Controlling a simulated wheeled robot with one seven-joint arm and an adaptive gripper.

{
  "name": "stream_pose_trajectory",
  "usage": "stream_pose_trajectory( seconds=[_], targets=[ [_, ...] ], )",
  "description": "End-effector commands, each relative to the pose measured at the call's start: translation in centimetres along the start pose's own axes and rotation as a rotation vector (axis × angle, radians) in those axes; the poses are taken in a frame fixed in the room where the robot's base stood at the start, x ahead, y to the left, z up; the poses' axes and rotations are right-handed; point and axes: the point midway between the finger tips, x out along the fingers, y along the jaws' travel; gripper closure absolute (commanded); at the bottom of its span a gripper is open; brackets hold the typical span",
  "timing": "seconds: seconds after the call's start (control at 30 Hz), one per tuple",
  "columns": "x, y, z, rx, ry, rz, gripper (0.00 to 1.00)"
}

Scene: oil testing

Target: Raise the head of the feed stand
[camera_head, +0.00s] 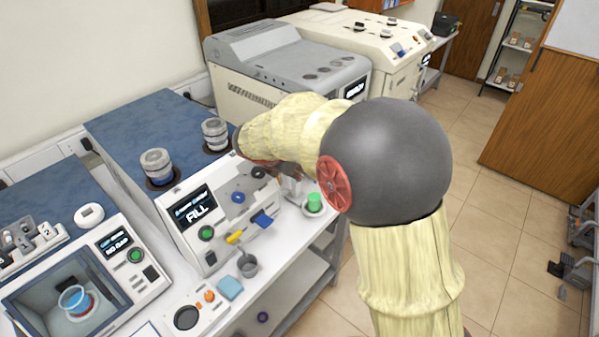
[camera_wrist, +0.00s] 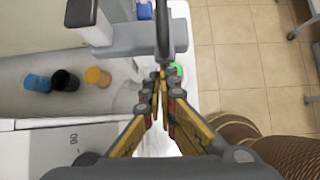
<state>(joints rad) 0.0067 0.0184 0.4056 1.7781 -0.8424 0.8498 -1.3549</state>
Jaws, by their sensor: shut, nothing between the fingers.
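A grey bracket (camera_wrist: 125,42), which looks like part of the feed stand's head, lies across the top of the wrist view. In the head view, part of the stand (camera_head: 292,187) shows beside a green-topped piece (camera_head: 314,202); my arm hides the rest and my gripper.
Blue, black and orange round pieces (camera_wrist: 66,80) sit left of the gripper. Open tiled floor (camera_head: 500,220) lies to the right.

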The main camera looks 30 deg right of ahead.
Motion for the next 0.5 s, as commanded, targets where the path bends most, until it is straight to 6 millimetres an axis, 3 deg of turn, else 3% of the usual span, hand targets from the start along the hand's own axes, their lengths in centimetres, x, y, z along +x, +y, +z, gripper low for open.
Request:
stream_pose_trajectory(
  seconds=[0.13,0.3,0.5],
  targets=[
    [2.4,0.6,-3.0,-0.006,0.006,-0.007,1.00],
    [-2.4,0.7,-2.3,-0.002,0.004,-0.003,1.00],
    [-6.0,0.6,-2.4,-0.003,0.006,-0.004,1.00]
  ],
)
